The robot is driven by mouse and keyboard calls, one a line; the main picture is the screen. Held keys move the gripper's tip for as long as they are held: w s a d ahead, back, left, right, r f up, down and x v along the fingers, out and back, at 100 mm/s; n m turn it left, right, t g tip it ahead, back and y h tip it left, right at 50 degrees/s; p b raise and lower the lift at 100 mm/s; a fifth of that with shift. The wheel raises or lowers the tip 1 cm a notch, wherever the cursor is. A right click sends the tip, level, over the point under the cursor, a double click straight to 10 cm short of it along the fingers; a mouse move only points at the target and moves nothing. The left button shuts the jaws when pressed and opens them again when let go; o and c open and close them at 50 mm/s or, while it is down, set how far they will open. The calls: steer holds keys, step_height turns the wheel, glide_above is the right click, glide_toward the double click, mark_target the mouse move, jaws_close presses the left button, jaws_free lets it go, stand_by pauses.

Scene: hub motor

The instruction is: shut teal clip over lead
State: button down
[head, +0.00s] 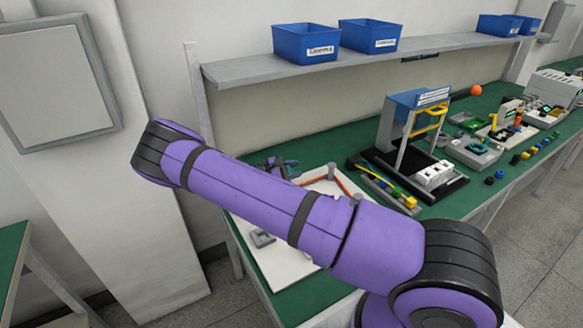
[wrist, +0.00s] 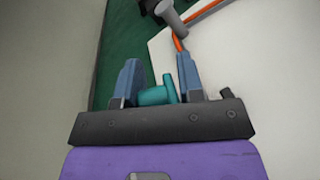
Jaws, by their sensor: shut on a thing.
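My gripper (wrist: 158,68) shows in the wrist view with its two blue-grey fingers on either side of the teal clip (wrist: 156,95). It is shut on the clip, low between the fingers. An orange lead (wrist: 179,42) runs past a grey post (wrist: 170,16) just beyond the fingertips, near the right finger. The lead also shows in the head view (head: 345,187) on the white board (head: 285,262). I cannot tell whether the clip is around the lead. In the head view my purple arm hides much of the board, and the gripper shows only partly behind it.
The green bench (head: 328,304) carries the board. To its right are a black tray with a blue-topped frame (head: 415,99), coloured wires (head: 372,172) and several small parts. A shelf (head: 245,73) with blue bins (head: 306,43) runs along the wall above.

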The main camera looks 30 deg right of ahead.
steer(key=s+m, duration=0.1)
steer(key=m, duration=0.1)
steer(key=s+f+m+t, duration=0.1)
steer(key=m, duration=0.1)
steer(key=shift+a+f, duration=0.1)
steer(key=shift+s+f+m+t+y, duration=0.1)
steer(key=shift+s+f+m+t, duration=0.15)
steer(key=shift+m, duration=0.4)
steer(key=shift+s+f+m+t+y, duration=0.1)
steer(key=shift+s+f+m+t, duration=0.1)
steer(key=shift+f+m, duration=0.3)
steer(key=shift+s+f+m+t+y, duration=0.15)
steer(key=shift+m+t, duration=0.1)
steer(key=shift+m, duration=0.5)
steer(key=c, duration=0.9)
jaws_free()
steer(key=shift+f, duration=0.1)
steer(key=shift+s, duration=0.15)
